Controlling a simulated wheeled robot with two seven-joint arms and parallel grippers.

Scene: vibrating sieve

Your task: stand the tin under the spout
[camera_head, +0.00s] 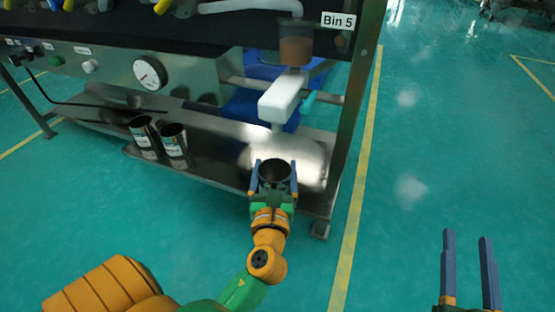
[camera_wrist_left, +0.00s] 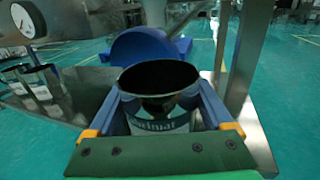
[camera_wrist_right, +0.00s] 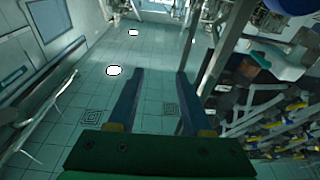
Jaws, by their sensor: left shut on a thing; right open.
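My left gripper (camera_head: 274,178) is shut on a dark metal tin (camera_head: 275,172), its blue fingers on either side of it. The tin is upright and open at the top, at the front of the metal shelf. In the left wrist view the tin (camera_wrist_left: 160,88) shows a pale label between the fingers. I cannot tell whether the tin touches the shelf. My right gripper (camera_head: 468,265) is open and empty over the floor at the right.
Two other tins (camera_head: 144,138) (camera_head: 173,145) stand on the shelf to the left. The metal shelf (camera_head: 215,150) is clear between them and my left gripper. A frame post (camera_head: 352,120) rises right of the spout. A gauge (camera_head: 149,74) sits on the panel.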

